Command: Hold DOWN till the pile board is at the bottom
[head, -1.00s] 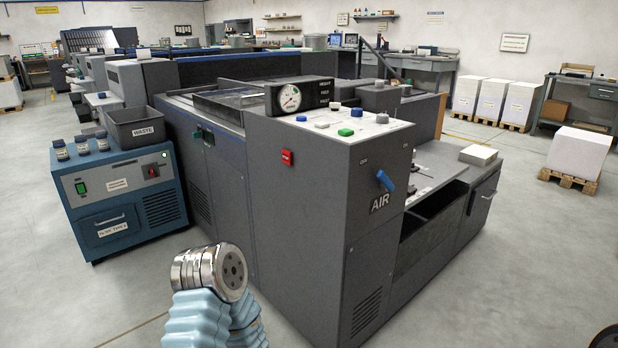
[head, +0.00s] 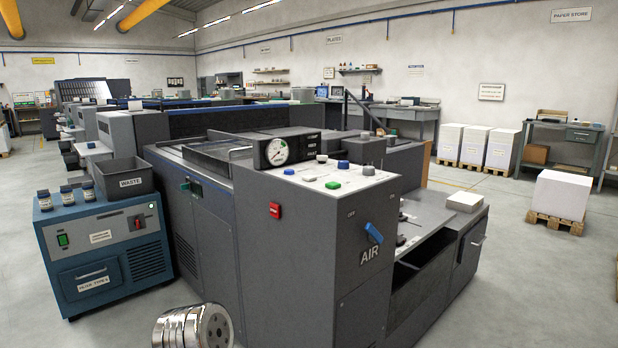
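The press's control panel (head: 325,178) is the light top face of the grey end unit, with green, blue, white and black buttons. The green button (head: 333,185) is at its front and a blue button (head: 289,171) at its left. I cannot read which button is DOWN. A round gauge (head: 277,152) stands behind the panel. I cannot make out the pile board. At the bottom edge, left of the end unit, a metallic arm joint of mine shows. No gripper fingers show in the head view.
A red switch (head: 274,210) and a blue AIR lever (head: 374,232) sit on the end unit. A blue cabinet (head: 100,250) with bottles and a WASTE bin (head: 124,173) stands left. Paper piles on pallets (head: 560,195) stand right.

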